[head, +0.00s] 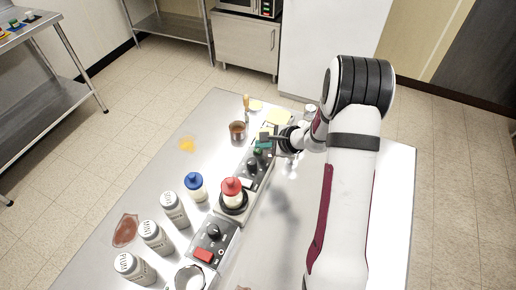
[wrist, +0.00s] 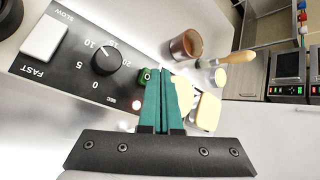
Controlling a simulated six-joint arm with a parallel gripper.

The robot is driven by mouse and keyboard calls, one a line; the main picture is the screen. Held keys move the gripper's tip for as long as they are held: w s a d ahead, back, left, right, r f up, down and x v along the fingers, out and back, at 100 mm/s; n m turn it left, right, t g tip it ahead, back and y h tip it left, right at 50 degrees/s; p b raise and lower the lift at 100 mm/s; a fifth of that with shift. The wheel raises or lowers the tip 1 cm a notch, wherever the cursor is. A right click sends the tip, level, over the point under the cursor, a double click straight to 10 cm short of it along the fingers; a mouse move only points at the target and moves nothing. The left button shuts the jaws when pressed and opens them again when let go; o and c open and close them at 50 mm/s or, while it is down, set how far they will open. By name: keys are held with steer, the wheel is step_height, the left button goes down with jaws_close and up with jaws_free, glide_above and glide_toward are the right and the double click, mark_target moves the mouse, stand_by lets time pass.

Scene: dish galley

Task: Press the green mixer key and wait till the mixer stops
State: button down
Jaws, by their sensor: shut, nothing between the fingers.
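The mixer's dark control panel (wrist: 75,55) fills the left of the wrist view. It carries a dial (wrist: 107,60) marked in seconds and a white SLOW/FAST switch (wrist: 44,38). A small green key (wrist: 147,76) shows just left of my fingertips, partly hidden by them. A small light (wrist: 137,104) glows beside it. My gripper (wrist: 168,74) is shut and empty, its teal fingers together over the panel's end; I cannot tell whether they touch the key. In the head view my gripper (head: 264,139) is at the mixer's far end. A red-capped bottle (head: 232,190) stands on the mixer's round plate.
A second unit with a red key (head: 204,255) stands in front. A blue-capped bottle (head: 195,186) and several grey-white bottles (head: 174,209) stand to the left. A brown cup (head: 238,131) and a wooden-handled brush (head: 246,103) are beyond the mixer. Brown (head: 125,230) and yellow spills mark the counter.

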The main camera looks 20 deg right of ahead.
mark_target(262, 153)
steer(key=shift+r, duration=0.5)
step_height(262, 153, up, 5)
stand_by(0.4)
stand_by(0.5)
